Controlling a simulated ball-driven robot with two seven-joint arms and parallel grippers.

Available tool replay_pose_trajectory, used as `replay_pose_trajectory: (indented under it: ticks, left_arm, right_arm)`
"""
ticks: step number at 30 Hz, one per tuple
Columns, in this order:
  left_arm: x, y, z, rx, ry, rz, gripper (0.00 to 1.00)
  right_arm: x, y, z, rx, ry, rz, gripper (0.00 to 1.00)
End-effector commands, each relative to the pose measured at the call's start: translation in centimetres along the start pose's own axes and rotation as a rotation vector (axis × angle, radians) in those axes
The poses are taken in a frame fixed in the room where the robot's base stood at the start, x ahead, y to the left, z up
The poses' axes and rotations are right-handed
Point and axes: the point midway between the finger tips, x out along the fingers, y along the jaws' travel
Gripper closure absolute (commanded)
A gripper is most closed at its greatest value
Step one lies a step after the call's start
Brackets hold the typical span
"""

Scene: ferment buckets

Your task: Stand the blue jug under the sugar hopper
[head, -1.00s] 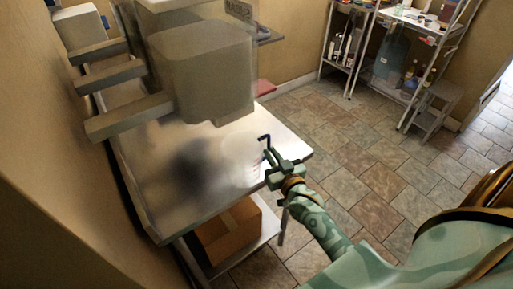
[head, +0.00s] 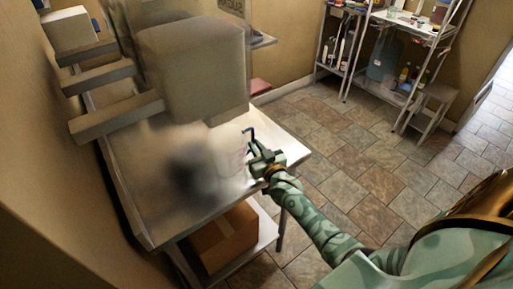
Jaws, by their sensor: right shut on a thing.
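The jug (head: 231,160) is a pale, see-through vessel with a blue handle, upright at the metal table (head: 284,152). My right gripper (head: 254,149) is shut on its blue handle at the jug's right side. I cannot tell whether the jug's base touches the table. The sugar hopper (head: 192,75) is a large translucent grey bin with a sign reading SUGAR above it, at the upper left. The jug is in front of and below the hopper's lower right edge in the picture. The hopper's outlet is hidden. My left gripper is not in view.
Grey bracket arms (head: 115,115) stick out at the hopper's left. A cardboard box (head: 222,238) sits on the shelf under the table. A dark blurred patch lies on the tabletop left of the jug. Shelves (head: 390,85) and a step stool (head: 428,108) stand at the far right.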

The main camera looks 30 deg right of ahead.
Motion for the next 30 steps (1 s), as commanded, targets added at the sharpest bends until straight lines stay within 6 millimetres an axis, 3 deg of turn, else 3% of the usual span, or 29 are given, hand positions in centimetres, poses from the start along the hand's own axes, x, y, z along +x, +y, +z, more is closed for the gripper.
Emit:
replay_pose_trajectory:
  ticks: [1,4,14,16,30]
  left_arm:
    - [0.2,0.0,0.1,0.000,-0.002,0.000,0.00]
    - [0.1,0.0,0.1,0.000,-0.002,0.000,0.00]
    - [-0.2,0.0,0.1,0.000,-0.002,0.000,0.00]
    - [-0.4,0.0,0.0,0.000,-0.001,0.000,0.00]
    - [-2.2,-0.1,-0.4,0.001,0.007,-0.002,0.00]
  right_arm:
    - [0.0,0.0,0.3,0.000,0.000,0.000,1.00]
    - [0.0,0.0,0.2,0.000,-0.001,0.000,0.68]
    - [0.0,0.0,-0.2,0.000,0.000,0.000,0.68]
    - [-0.8,0.0,-0.1,0.000,-0.001,0.000,0.68]
    - [-10.6,0.0,-0.1,0.001,-0.002,0.000,0.68]
